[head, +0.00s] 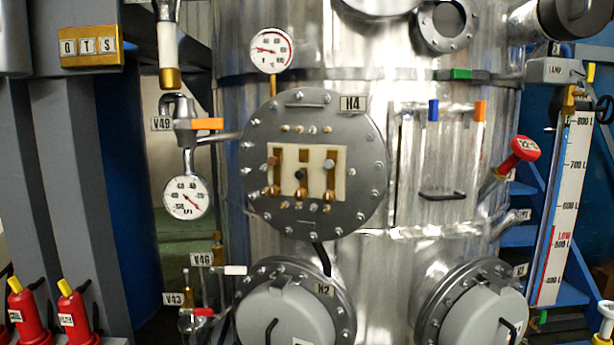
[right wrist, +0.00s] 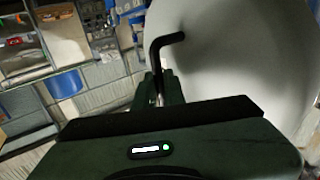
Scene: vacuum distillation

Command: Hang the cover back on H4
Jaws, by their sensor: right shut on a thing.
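H4 (head: 313,165) is a round grey bolted flange in the middle of the head view, with its name plate (head: 353,104) at the upper right. No cover is on it, and its pale terminal block (head: 316,172) with brass parts is exposed. In the right wrist view my right gripper (right wrist: 160,84) is shut on the black bent handle (right wrist: 166,42) of a large pale round cover (right wrist: 235,60). The cover fills the right of that view, and its far side is hidden. Neither gripper shows in the head view.
Pressure gauges hang above (head: 271,50) and left of H4 (head: 186,197). The H2 cover (head: 285,318) and another grey cover (head: 478,318) sit below. A panel with a black handle (head: 442,196) is to the right. A red-handled valve (head: 524,148) sticks out at far right.

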